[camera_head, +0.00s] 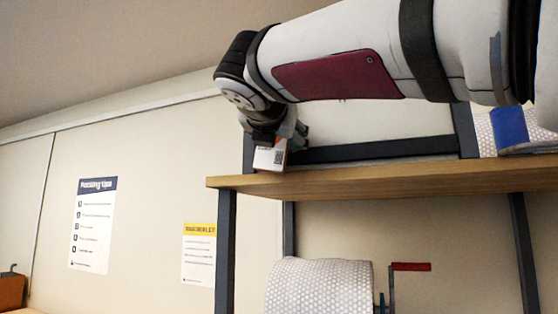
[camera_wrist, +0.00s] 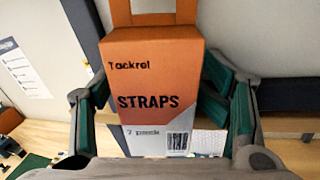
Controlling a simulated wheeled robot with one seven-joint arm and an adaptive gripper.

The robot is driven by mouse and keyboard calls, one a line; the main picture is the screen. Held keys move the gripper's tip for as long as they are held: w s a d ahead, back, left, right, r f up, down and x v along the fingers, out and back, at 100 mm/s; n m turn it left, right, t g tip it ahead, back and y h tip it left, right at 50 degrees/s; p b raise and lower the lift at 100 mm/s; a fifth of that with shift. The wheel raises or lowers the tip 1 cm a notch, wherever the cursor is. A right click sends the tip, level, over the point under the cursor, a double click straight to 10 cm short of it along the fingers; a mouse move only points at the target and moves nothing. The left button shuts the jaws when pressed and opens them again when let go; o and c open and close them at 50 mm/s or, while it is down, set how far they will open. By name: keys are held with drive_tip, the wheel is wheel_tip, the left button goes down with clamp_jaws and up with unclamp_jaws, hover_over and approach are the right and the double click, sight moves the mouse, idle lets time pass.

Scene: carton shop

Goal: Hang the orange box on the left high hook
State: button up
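The orange box (camera_wrist: 150,75), printed "Tackrol STRAPS 7 pack", fills the middle of the wrist view, with its hang tab at the top and a white lower end. My gripper (camera_wrist: 155,78) has a green-padded finger on each side of it, and both fingertips appear to press its sides. In the head view my gripper (camera_head: 283,132) points down at the left end of the high shelf, and the box's white end with a barcode (camera_head: 267,158) shows below it. The rest of the box is hidden there. No hook can be made out in either view.
The wooden high shelf (camera_head: 400,182) on dark posts lies right beside the box. A blue item (camera_head: 509,127) lies at its right. Below are a bubble-wrap roll (camera_head: 318,287) and a red-handled part (camera_head: 411,267). Two posters hang on the left wall, which is otherwise clear.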

drive_tip(key=shift+s+a, duration=0.1)
drive_tip(key=shift+s, duration=0.5)
drive_tip(key=s+a, duration=0.1)
drive_tip(key=s, duration=1)
drive_tip(key=s+d+f+m+g+h, duration=0.1)
drive_tip(key=d+f+m+g, duration=0.3)
drive_tip(key=d+f+m, duration=0.65)
drive_tip(key=s+d+f+m+g, duration=0.2)
drive_tip(key=d+f+m+g, duration=0.3)
drive_tip(key=f, duration=1)
drive_tip(key=s+d+f+m+g+y, duration=0.1)
drive_tip(key=s+d+f+m, duration=0.2)
drive_tip(key=s+f+m, duration=0.3)
drive_tip(key=s+d+f+m+g+y, duration=0.1)
drive_tip(key=s+d+f+m+g, duration=0.1)
drive_tip(key=s+f+m, duration=0.5)
wheel_tip(320, 180, down, 8)
drive_tip(key=m, duration=0.4)
drive_tip(key=shift+d+g+y, duration=0.3)
drive_tip(key=shift+d, duration=0.1)
drive_tip(key=shift+r, duration=0.1)
